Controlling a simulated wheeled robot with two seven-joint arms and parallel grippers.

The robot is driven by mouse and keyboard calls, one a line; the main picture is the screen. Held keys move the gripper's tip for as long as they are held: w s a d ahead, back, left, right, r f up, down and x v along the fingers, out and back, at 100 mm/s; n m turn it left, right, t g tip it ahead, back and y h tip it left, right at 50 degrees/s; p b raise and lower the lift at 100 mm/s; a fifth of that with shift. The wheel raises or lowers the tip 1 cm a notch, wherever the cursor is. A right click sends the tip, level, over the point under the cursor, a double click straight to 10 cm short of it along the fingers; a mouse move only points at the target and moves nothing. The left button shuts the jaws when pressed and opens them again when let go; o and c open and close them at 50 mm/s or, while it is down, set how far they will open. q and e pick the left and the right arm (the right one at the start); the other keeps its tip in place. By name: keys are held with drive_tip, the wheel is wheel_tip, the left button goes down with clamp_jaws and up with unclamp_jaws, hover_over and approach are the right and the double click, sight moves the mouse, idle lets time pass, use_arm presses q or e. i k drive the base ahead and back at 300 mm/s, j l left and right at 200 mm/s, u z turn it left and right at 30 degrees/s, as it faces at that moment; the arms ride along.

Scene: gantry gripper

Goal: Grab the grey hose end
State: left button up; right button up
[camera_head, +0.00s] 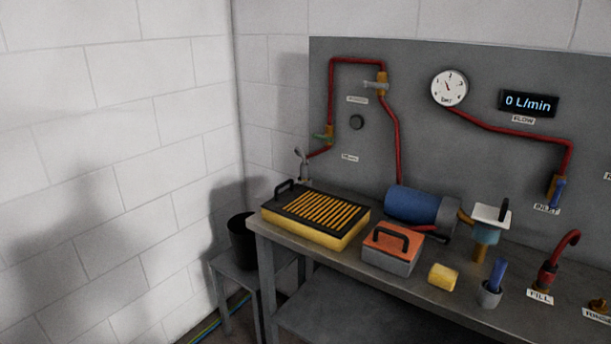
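A small grey upright piece (303,165) stands at the back left corner of the bench, below the red pipe. It may be the grey hose end, but it is too small to tell. No other grey hose shows clearly. Neither of my grippers is in view.
The grey bench (425,298) holds a yellow tray with a black slatted top (345,236), an orange-lidded box (390,258), a blue motor (413,205) and a yellow cylinder (443,277). A black bucket (241,240) stands on a low stool to the left. Red pipes (398,140) run along the back panel.

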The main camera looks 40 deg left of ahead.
sight(304, 168)
drive_tip(key=i+j+u, duration=0.2)
drive_tip(key=j, duration=0.3)
drive_tip(key=j+u, duration=0.15)
drive_tip(key=j, duration=0.3)
drive_tip(key=i+j+u, duration=0.2)
drive_tip(key=j, duration=0.25)
drive_tip(key=i+j+u, duration=0.15)
drive_tip(key=j, duration=0.25)
drive_tip(key=i+j+u, duration=0.35)
drive_tip(key=i+j, duration=0.2)
drive_tip(key=j, duration=0.15)
